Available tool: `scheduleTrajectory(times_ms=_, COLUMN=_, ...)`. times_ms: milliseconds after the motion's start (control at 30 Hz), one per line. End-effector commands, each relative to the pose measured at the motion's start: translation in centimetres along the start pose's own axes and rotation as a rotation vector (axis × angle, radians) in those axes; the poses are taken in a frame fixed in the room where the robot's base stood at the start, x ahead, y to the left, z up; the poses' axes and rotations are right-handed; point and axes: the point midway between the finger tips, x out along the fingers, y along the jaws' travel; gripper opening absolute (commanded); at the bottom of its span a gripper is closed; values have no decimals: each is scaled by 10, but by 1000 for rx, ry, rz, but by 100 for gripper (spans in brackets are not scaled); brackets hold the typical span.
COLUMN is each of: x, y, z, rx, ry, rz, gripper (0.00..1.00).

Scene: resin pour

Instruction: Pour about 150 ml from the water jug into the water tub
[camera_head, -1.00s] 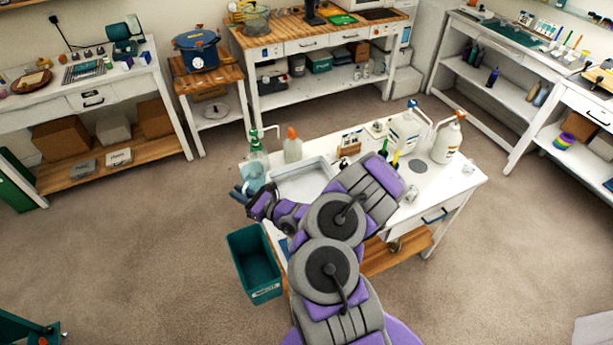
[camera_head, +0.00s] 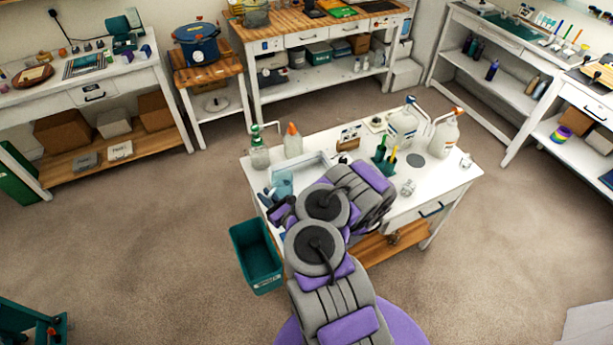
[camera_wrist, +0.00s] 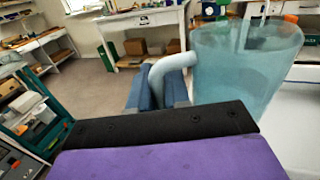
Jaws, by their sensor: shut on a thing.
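The water jug is a translucent blue jug (camera_wrist: 245,85) at the right of the wrist view. My gripper (camera_wrist: 158,92) is shut on its curved pale handle. The jug looks about upright there; its liquid level is unclear. In the head view the jug (camera_head: 283,184) overlaps the front left of a shallow white rectangular tray (camera_head: 312,160) on the white table, probably the water tub. My arm hides part of the tray. Height above the tray is unclear. My gripper (camera_head: 267,196) is just left of the jug.
A green-capped bottle (camera_head: 259,154) and an orange-capped bottle (camera_head: 293,142) stand behind the tray. Two pump jugs (camera_head: 404,126) (camera_head: 446,134) and a green holder (camera_head: 384,163) stand to the right. A teal bin (camera_head: 256,255) is on the floor at left.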

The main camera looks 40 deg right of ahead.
Motion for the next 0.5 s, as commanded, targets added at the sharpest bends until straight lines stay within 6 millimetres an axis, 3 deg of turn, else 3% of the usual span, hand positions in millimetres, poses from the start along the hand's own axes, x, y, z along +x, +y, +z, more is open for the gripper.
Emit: scheduleTrajectory(times_ms=500, x=1, y=-10, z=17, rx=134, ry=22, rz=-3, gripper=0)
